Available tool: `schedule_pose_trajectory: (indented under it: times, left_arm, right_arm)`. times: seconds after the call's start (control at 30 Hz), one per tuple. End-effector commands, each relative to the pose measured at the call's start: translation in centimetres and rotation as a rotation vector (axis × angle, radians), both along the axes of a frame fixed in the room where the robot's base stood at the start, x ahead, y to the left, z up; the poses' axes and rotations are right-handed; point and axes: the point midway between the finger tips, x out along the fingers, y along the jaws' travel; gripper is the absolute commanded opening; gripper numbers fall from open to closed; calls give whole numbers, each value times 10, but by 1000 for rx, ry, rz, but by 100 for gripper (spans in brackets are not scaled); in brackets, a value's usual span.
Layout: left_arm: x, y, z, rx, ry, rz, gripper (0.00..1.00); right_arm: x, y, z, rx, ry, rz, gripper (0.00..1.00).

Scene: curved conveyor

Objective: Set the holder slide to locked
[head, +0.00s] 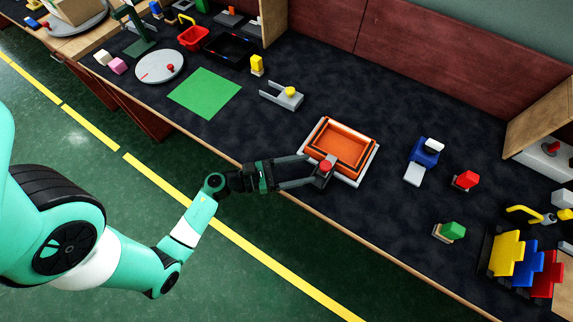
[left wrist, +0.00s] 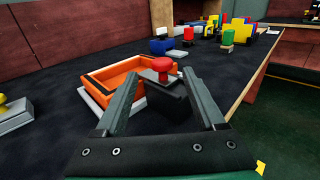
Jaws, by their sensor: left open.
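The holder is a light grey plate (head: 369,165) with an orange tray (head: 352,140) on it, near the table's front edge. At its front corner is a dark grey block (head: 321,180) with a red knob (head: 326,165) on top. In the left wrist view, the red knob (left wrist: 164,65) stands beyond and between my fingers, above the dark block (left wrist: 170,100). My left gripper (head: 311,171) is open, its fingers spread on either side of the block. I cannot tell whether either finger touches it. My right gripper is not in view.
A grey fork-shaped fixture with a yellow knob (head: 290,91) stands left of the holder. A blue block fixture (head: 425,151), a red block (head: 466,180) and a green block (head: 453,230) stand to the right. The dark tabletop behind the holder is clear.

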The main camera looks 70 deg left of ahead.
Motion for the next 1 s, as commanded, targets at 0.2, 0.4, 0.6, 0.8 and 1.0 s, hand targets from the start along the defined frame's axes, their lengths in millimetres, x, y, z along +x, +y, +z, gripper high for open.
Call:
schedule_pose_trajectory:
  times: [0.2,0.4,0.6,0.8,1.0]
  left_arm:
    - [-38,9,1,0,1,6,71]
    - [-47,9,0,1,-1,1,71]
    - [-47,9,0,1,-1,0,71]
    - [-47,9,0,1,-1,0,71]
    - [-44,2,3,3,-2,-26,71]
  right_arm:
    - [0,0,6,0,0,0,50]
    - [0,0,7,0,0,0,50]
    - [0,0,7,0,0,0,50]
    - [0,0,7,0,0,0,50]
    - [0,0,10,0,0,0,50]
